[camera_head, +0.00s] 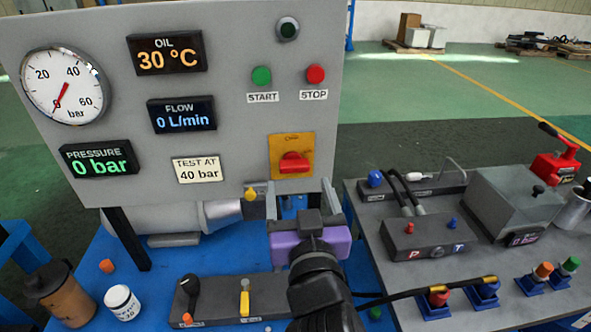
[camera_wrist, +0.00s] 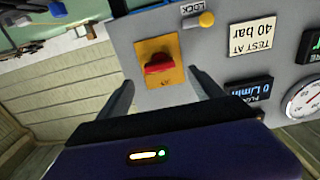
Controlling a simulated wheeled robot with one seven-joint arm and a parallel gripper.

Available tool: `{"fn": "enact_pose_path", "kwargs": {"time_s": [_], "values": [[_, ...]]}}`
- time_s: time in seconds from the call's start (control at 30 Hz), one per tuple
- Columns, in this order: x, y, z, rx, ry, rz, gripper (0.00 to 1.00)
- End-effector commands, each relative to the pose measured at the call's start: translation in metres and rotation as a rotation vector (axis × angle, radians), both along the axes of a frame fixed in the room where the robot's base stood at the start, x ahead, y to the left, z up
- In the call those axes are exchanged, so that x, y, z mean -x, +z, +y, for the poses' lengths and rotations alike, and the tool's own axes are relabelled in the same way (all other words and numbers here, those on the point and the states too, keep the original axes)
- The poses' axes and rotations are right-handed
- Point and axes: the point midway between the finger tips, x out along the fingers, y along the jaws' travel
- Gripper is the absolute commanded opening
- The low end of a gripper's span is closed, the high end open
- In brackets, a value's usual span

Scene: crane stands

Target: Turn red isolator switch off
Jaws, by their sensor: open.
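The red isolator switch (camera_head: 294,162) is a red rotary handle on a yellow plate (camera_head: 279,143), low on the right of the grey panel. Its handle lies roughly level across the plate. It also shows in the wrist view (camera_wrist: 158,63), between my fingers in the picture. My gripper (camera_head: 300,196) is open and empty, just below and in front of the switch. In the wrist view, its two fingers (camera_wrist: 160,85) point toward the panel, one on each side of the yellow plate, apart from the handle. The small lettering on the plate is hard to read.
A yellow lock knob (camera_wrist: 206,19) sits beside the switch and also shows in the head view (camera_head: 250,194). START (camera_head: 262,76) and STOP (camera_head: 316,74) buttons are above. The gauge (camera_head: 64,88) points near zero. A blue bench and a grey bench with hoses lie below.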

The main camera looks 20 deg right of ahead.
Motion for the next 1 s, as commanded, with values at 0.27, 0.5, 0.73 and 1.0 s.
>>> {"fn": "enact_pose_path", "kwargs": {"time_s": [0.27,0.5,0.73,1.0], "values": [[-0.042,0.001,-0.011,0.000,0.000,0.000,0.76],[-0.059,0.000,-0.017,0.002,0.000,0.001,0.76],[-0.060,0.000,-0.017,0.001,0.001,0.000,0.76],[-0.060,0.000,-0.016,0.001,0.001,0.000,0.31]]}}
